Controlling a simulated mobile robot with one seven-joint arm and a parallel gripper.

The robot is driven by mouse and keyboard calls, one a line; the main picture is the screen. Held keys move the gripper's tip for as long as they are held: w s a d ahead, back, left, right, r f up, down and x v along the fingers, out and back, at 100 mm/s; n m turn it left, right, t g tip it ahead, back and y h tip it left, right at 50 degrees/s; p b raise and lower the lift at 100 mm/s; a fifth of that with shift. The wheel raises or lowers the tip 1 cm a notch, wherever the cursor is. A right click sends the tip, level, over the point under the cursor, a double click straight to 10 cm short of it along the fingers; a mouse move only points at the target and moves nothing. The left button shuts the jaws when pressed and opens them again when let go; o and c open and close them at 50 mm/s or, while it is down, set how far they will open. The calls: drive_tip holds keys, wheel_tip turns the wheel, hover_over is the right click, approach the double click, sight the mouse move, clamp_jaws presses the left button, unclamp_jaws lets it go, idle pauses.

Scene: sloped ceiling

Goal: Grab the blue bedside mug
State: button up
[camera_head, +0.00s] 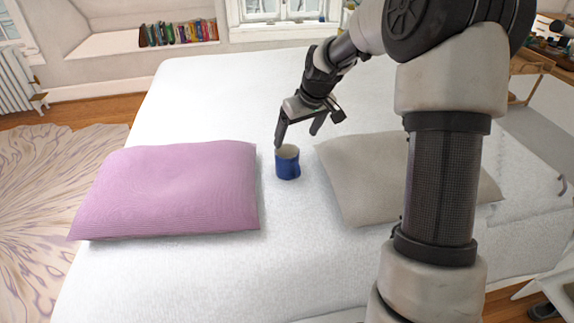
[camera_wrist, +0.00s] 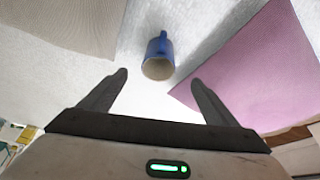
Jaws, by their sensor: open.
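The blue mug (camera_head: 287,166) stands upright on the white bed, in the gap between two pillows. Its pale inside shows, and in the wrist view the mug (camera_wrist: 158,58) has its handle toward the top of the picture. My gripper (camera_head: 297,137) is above the mug, with its fingers pointing down and apart. In the wrist view my gripper (camera_wrist: 159,77) is open and empty, and the mug appears beyond the space between the fingertips. The head view does not make clear how far the fingertips are from the rim.
A pink pillow (camera_head: 175,190) lies left of the mug and a grey pillow (camera_head: 362,175) lies right of it. The white bed (camera_head: 215,95) is clear behind the mug. Books (camera_head: 178,33) line a ledge at the back left. A small blue object (camera_head: 322,18) stands by the window.

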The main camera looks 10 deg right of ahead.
drive_tip(key=b, duration=0.2)
approach(288, 154)
wheel_tip(288, 154, down, 2)
drive_tip(key=s+a, duration=0.1)
drive_tip(key=s, duration=0.1)
drive_tip(key=b+x, duration=0.1)
drive_tip(key=x, duration=0.4)
drive_tip(key=shift+a+r, duration=0.1)
drive_tip(key=shift+a, duration=0.1)
drive_tip(key=shift+r, duration=0.1)
drive_tip(key=c, duration=1.4)
